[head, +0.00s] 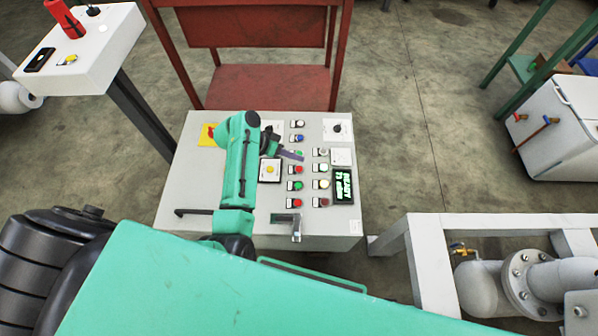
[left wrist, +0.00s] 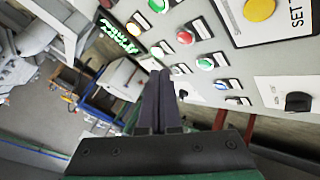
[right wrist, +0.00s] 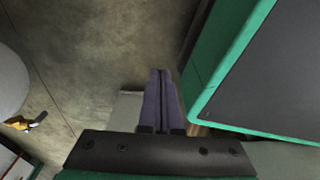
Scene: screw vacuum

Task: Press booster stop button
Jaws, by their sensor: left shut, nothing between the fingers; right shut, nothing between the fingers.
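The white control panel (head: 185,185) stands ahead of me with rows of red, green, white and blue buttons. Red buttons (head: 324,202) show in both columns, and one red button (left wrist: 184,38) is clear in the left wrist view. The labels are too small to read, so I cannot tell which is booster stop. My left gripper (head: 301,157) is shut and empty over the button area, hiding part of it. In the left wrist view its fingertips (left wrist: 160,74) appear close to the buttons; contact cannot be told. My right gripper (right wrist: 162,74) is shut and empty, away from the panel.
A lit green display (head: 343,186) is at the panel's right side. A red cart (head: 270,85) stands behind, white framework with pipes (head: 427,260) at front right. Open floor (head: 440,140) lies right of the panel.

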